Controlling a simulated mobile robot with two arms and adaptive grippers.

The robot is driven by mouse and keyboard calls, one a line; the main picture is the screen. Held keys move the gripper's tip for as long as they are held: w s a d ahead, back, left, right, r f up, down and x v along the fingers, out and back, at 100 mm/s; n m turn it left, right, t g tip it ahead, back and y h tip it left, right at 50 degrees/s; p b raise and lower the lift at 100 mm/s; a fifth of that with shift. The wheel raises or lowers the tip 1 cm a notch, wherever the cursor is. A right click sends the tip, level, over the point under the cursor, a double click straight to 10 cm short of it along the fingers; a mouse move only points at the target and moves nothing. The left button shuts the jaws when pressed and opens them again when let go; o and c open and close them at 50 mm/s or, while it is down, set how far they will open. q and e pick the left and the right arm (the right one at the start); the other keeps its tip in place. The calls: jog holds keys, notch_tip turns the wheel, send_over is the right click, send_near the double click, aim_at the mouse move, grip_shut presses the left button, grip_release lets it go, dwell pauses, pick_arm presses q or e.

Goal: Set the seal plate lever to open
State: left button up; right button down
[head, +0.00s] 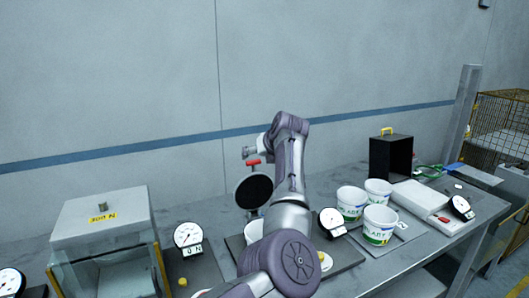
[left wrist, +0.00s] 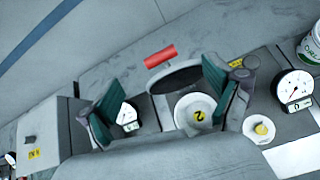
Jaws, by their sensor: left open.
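A red handle (head: 253,162), which looks like the lever, stands above a round black plate (head: 254,191) in the head view. My left gripper (head: 249,152) is close to the handle in the head view, partly hidden by my arm. In the left wrist view the left gripper (left wrist: 163,80) is open and empty. Its teal fingers are to either side of the handle, with no visible contact. My right gripper is not in view.
A dial gauge (head: 188,235) and a glass-fronted box (head: 100,222) are to the left. White tubs (head: 379,222), another gauge (head: 332,220) and a black box (head: 391,157) are to the right.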

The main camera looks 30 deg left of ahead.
pick_arm(q)
jog(key=v, duration=0.4)
dwell(0.4)
